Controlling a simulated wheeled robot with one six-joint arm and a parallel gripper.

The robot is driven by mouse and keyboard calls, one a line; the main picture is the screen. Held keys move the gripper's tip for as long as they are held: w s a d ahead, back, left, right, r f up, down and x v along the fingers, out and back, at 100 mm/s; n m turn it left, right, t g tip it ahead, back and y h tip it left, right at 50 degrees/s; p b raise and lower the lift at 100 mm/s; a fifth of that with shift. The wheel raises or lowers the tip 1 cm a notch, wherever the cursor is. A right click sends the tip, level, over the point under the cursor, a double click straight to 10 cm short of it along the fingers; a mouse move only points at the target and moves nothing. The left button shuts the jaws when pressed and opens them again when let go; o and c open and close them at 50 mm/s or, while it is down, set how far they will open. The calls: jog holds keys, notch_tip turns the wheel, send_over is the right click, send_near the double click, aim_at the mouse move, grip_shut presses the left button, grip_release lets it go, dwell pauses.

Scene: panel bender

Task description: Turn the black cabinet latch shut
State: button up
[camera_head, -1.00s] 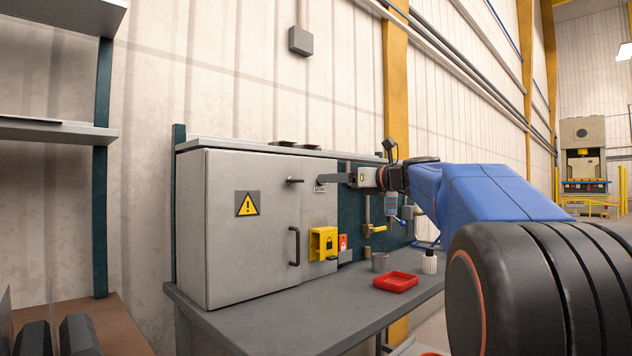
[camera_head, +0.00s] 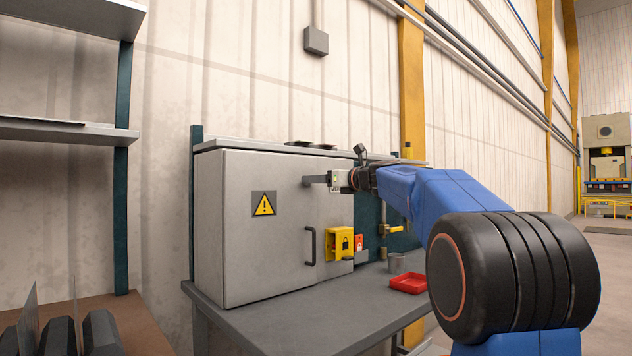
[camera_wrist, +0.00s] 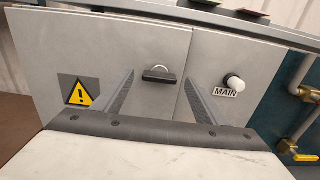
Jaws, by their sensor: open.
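The grey cabinet (camera_head: 250,245) stands on a bench with its door closed against the body. Its black latch (camera_wrist: 159,75) is a short bar lying about level in the wrist view, near the door's right edge. My gripper (camera_head: 307,181) is at the upper right of the door and hides the latch in the head view. In the wrist view my open gripper (camera_wrist: 159,80) has one finger on each side of the latch, with visible gaps. I cannot tell whether the fingertips reach around it. Nothing is held.
A black door handle (camera_head: 311,246) sits below my gripper. A yellow lockout box (camera_head: 340,244) is to its right. A white knob (camera_wrist: 235,83) above a MAIN label is right of the latch. A red tray (camera_head: 408,283) lies on the grey bench (camera_head: 300,322).

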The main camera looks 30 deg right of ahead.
aim_at(305, 184)
jog(key=shift+x, duration=1.25)
jog(key=shift+c, duration=0.3)
jog(key=c, duration=1)
jog(key=shift+n, duration=0.4)
jog(key=n, duration=1.7)
jog(key=shift+s+a+f, duration=0.1)
jog(key=shift+a+f, duration=0.15)
